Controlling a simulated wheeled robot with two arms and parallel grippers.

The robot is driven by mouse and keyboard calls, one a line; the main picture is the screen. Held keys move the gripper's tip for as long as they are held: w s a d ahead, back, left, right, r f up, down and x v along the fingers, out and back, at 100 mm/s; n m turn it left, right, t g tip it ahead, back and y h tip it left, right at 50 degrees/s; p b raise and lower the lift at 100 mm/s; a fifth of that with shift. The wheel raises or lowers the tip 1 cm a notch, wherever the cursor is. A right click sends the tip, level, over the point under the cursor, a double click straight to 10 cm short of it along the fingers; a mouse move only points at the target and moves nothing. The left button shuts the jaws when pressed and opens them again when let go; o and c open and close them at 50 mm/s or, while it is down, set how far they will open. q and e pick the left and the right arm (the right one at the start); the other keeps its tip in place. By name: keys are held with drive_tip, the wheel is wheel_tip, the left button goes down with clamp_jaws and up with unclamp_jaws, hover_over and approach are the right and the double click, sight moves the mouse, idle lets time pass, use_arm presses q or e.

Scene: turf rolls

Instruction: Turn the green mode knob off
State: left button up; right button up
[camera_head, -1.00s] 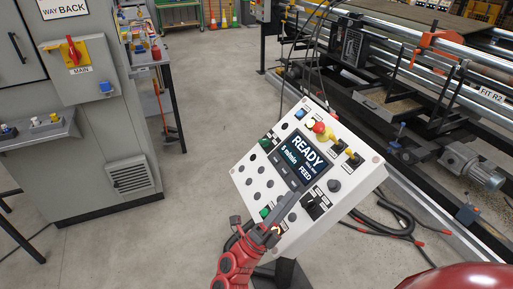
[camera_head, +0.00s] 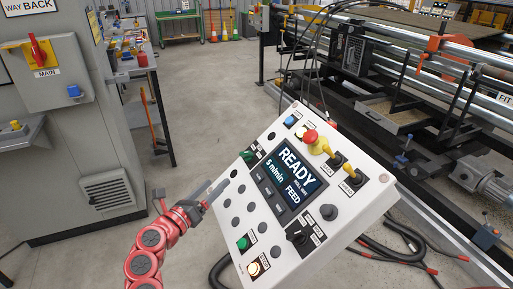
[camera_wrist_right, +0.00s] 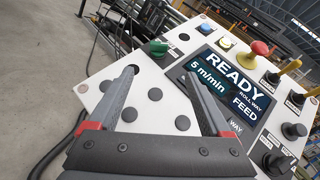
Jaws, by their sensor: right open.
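The green mode knob (camera_head: 248,157) sits at the upper left edge of the white control panel (camera_head: 375,192), left of the screen. It also shows in the right wrist view as a dark green knob (camera_wrist_right: 157,48). My right gripper (camera_head: 220,182) is at the panel's left edge, below and left of the knob. In the right wrist view its two open fingers (camera_wrist_right: 160,73) point toward the knob, with empty space between them. The knob appears beyond the fingertips, apart from them. My left gripper is in neither view.
The panel has a lit screen reading READY (camera_head: 290,178), a red mushroom button (camera_head: 310,137), yellow levers, a black selector (camera_head: 298,233) and a lower green button (camera_head: 243,242). A grey cabinet (camera_head: 60,130) stands left. Machine rails lie behind right. Floor is clear between.

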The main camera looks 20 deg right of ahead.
sight(243, 154)
drive_tip(key=p+x, duration=0.1)
drive_tip(key=x, duration=1.6)
drive_tip(key=shift+w+d+p, duration=0.1)
drive_tip(key=shift+w+p, duration=0.2)
drive_tip(key=shift+w, duration=0.05)
drive_tip(key=c, duration=1.3)
drive_tip(key=shift+r, duration=0.1)
clamp_jaws()
